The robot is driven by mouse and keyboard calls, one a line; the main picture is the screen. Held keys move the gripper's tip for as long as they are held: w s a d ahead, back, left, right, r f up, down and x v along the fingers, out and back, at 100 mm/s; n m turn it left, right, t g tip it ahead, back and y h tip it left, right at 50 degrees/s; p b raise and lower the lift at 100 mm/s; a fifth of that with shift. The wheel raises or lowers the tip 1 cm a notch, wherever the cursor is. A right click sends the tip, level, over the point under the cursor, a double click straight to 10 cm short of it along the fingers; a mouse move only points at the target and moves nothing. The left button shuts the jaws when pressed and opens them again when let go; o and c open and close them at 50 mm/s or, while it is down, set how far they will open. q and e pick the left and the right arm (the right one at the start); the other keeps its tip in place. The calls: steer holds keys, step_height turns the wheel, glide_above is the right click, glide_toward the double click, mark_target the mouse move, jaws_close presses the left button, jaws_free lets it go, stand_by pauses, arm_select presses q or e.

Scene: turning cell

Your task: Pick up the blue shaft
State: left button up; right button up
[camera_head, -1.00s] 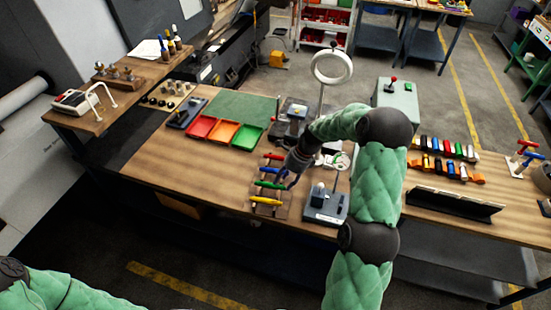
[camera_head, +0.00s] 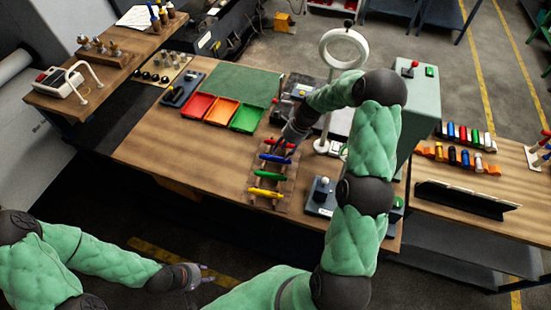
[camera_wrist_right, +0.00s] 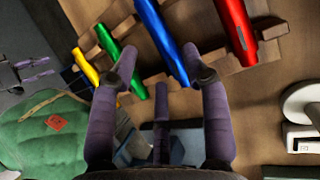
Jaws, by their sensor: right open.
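The blue shaft (camera_head: 276,158) lies on a wooden rack (camera_head: 284,193) between the red shaft (camera_head: 279,143) and the green shaft (camera_head: 269,174); a yellow shaft (camera_head: 264,192) is nearest the front edge. My right gripper (camera_head: 280,148) is at the rack's far end, over the shafts. In the right wrist view, my right gripper (camera_wrist_right: 160,58) is open, with its fingertips on either side of the blue shaft (camera_wrist_right: 161,35) and nothing held. I cannot tell how far above it they are. My left gripper (camera_head: 205,274) is open and empty, low in front of the bench.
Red, orange and green trays (camera_head: 222,112) stand left of the rack. A grey fixture (camera_head: 320,198) stands close to its right, and a white ring lamp (camera_head: 344,48) rises behind. A side table (camera_head: 470,185) at right holds several coloured parts. Bare bench lies left of the rack.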

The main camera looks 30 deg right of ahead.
mark_target(275, 158)
steer(key=shift+x, duration=2.6)
steer(key=shift+w+a+r, duration=0.1)
steer(key=shift+a, duration=0.05)
steer(key=c, duration=0.9)
jaws_close()
steer(key=shift+r, duration=0.15)
